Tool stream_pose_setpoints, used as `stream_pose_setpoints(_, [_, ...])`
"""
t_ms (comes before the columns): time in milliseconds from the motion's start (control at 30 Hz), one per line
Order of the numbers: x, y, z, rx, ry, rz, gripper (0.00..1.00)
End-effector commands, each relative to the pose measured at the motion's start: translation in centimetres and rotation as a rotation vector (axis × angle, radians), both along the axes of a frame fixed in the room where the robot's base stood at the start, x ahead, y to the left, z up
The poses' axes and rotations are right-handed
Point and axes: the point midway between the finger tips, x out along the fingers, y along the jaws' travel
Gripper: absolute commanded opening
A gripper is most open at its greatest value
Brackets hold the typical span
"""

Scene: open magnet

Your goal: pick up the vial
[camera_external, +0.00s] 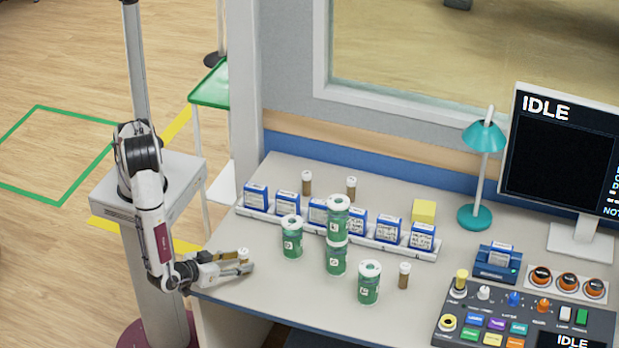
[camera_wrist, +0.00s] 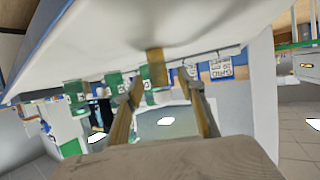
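A small brown vial with a pale cap (camera_external: 243,254) stands at the near left corner of the table, beside and partly hidden by my gripper (camera_external: 248,261). In the wrist view the brown vial (camera_wrist: 156,66) appears upside down against the white tabletop. It lies between the lines of my two fingers, closer to the left one, with a gap visible to the right one. My gripper (camera_wrist: 167,90) is open there, its fingers apart. Other similar vials stand at the back of the table (camera_external: 307,183), (camera_external: 351,188) and right of the green canisters (camera_external: 404,275).
Several green canisters with white lids (camera_external: 292,237) stand mid-table, one stacked on another. Behind them a white rack (camera_external: 387,244) holds blue-and-white boxes. A teal lamp (camera_external: 474,217), control panel (camera_external: 490,320) and monitor (camera_external: 560,150) fill the right side.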

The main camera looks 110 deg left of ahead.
Motion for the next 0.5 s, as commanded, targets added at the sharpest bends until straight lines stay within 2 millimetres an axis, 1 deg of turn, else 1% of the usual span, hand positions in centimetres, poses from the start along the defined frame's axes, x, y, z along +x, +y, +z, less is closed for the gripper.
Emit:
stream_pose_setpoints(33, [0.3,0.6,-0.3,0.001,0.001,0.003,0.39])
stream_pose_setpoints(200, [0.9,1.7,-0.8,0.000,0.000,0.001,0.39])
stream_pose_setpoints(500, [1.1,2.0,-0.9,0.000,-0.001,0.000,0.39])
